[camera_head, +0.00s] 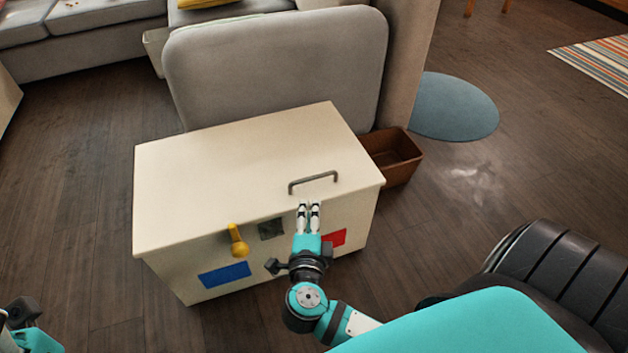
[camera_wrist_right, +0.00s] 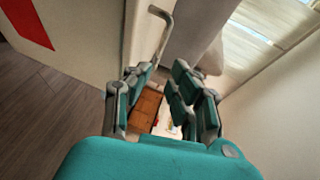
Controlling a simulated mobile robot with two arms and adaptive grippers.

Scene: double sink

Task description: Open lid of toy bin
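The toy bin (camera_head: 180,240) is a cream box with blue, grey and red patches and a yellow knob on its front. Its flat lid (camera_head: 235,150) lies shut on top. A grey bar handle (camera_head: 314,181) stands on the lid near the front right edge. The handle also shows in the right wrist view (camera_wrist_right: 165,30), beyond the fingertips. My right gripper (camera_head: 309,206) is open and empty, its fingertips just short of the handle at the lid's front edge. My left gripper (camera_head: 20,315) shows only partly at the lower left corner; its fingers are unclear.
A grey padded chair back (camera_head: 275,65) stands close behind the bin. A brown open box (camera_head: 395,155) sits on the floor at its right. A grey sofa (camera_head: 100,20) is at the back left. The floor left of the bin is clear.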

